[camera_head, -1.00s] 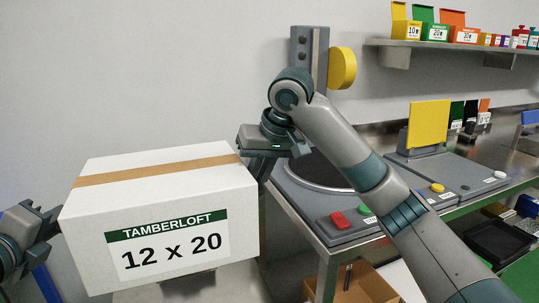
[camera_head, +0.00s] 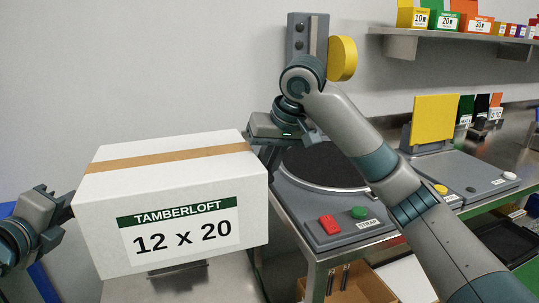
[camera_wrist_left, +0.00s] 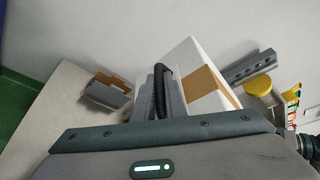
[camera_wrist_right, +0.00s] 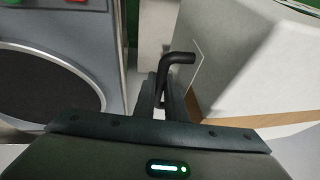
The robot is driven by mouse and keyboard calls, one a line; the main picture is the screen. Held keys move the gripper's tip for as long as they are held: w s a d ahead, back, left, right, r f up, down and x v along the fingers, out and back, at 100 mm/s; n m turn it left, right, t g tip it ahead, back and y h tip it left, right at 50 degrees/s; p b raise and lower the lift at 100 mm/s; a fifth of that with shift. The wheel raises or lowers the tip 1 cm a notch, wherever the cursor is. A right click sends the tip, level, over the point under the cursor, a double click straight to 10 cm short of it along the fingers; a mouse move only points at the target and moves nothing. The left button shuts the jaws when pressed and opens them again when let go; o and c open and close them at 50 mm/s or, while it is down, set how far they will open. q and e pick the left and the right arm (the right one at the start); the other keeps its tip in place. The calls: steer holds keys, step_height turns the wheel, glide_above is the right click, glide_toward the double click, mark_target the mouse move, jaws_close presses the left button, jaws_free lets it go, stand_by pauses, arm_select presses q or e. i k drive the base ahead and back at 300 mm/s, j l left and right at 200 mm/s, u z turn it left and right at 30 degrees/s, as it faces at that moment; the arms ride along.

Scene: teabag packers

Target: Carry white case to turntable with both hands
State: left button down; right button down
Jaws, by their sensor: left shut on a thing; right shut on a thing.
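The white case (camera_head: 180,230) is a closed box with brown tape on top and a "TAMBERLOFT 12 x 20" label. My left gripper (camera_head: 68,207) is shut at its left end, and my right gripper (camera_head: 268,152) is shut at its right end. In the left wrist view the case (camera_wrist_left: 192,62) lies beyond the fingers, with a black handle (camera_wrist_left: 161,80) between them. In the right wrist view a black handle (camera_wrist_right: 178,60) is between the fingers. The turntable (camera_head: 320,163), a dark disc, is right of the case, apart from it and partly hidden by my right arm. It also shows in the right wrist view (camera_wrist_right: 45,80).
A red button (camera_head: 329,224) and a green button (camera_head: 359,213) sit at the turntable station's front. A grey post with a yellow pad (camera_head: 343,58) rises behind the turntable. A yellow panel (camera_head: 433,122) stands further right. A metal surface (camera_head: 205,287) is below the case.

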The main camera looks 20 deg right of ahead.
mark_target(335, 160)
steer(key=i+l, duration=0.1)
steer(key=l, duration=0.35)
steer(key=i+l, duration=0.15)
steer(key=l, duration=0.25)
steer(key=i+l, duration=0.1)
steer(key=l, duration=0.35)
steer(key=i+l, duration=0.1)
steer(key=l, duration=0.3)
steer(key=i+l, duration=0.15)
steer(key=l, duration=0.3)
steer(key=i+l, duration=0.1)
steer(key=l, duration=0.35)
